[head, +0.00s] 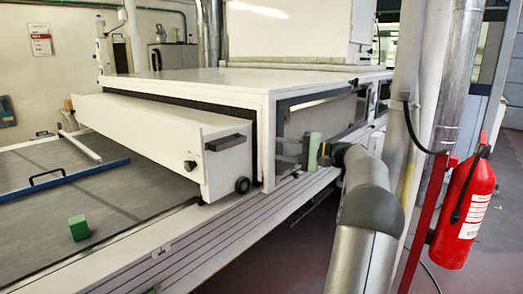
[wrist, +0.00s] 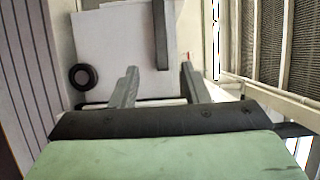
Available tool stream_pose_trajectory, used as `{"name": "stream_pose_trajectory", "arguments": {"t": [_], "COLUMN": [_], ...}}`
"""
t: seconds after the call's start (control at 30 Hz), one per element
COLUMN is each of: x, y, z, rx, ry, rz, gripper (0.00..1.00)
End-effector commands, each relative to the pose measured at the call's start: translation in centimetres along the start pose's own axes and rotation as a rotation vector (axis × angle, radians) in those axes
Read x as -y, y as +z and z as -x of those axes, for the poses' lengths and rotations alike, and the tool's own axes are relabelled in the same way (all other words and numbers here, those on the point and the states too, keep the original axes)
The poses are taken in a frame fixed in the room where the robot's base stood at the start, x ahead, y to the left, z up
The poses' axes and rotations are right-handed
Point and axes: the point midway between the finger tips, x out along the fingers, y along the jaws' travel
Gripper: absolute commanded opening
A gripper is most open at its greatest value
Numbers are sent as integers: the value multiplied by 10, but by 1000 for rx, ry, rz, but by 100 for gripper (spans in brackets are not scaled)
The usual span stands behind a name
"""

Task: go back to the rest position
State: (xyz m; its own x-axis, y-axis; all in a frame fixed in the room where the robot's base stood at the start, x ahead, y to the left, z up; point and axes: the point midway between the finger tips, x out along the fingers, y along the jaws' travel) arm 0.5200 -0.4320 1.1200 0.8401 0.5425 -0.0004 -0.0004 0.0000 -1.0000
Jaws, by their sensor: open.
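My gripper (head: 285,149) is in front of the open right end of the white tunnel housing (head: 200,82), pointing left. In the wrist view its two grey fingers (wrist: 160,70) stand apart with nothing between them. The green part at its base is my own. Beyond the fingers is the white end face of a long box-like panel (wrist: 115,50), with a dark handle (wrist: 161,35) and a dark round wheel (wrist: 83,77). The panel (head: 150,130) also shows in the head view, left of my gripper. I cannot tell the exact gap between fingertips and housing.
A green block (head: 78,228) stands on the grey belt (head: 130,190). A blue bar with a handle (head: 65,180) lies across the belt. A grey rail ledge (head: 190,240) runs below my gripper. Pipes and a red fire extinguisher (head: 463,210) stand right of my arm.

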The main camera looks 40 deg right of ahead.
Motion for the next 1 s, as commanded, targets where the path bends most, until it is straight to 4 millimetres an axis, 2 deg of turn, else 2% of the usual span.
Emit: {"name": "stream_pose_trajectory", "arguments": {"t": [0.27,0.37,0.47,0.57,0.6,0.67,0.73,0.8,0.87,0.9,1.0], "x": [0,-2,-8,-22,-29,-40,-53,-66,-77,-85,-102], "y": [2,16,48,103,128,169,219,271,316,345,413], "z": [-4,-26,-69,-119,-135,-155,-170,-174,-171,-164,-134], "rx": [5,33,91,171,205,255,314,375,428,464,557], "ry": [7,52,161,325,397,510,641,775,888,961,1131], "rz": [-2,-14,-36,-47,-46,-34,-4,43,102,148,298], "gripper": [42,42,42,42,42,42,42,42,42,42,42]}}
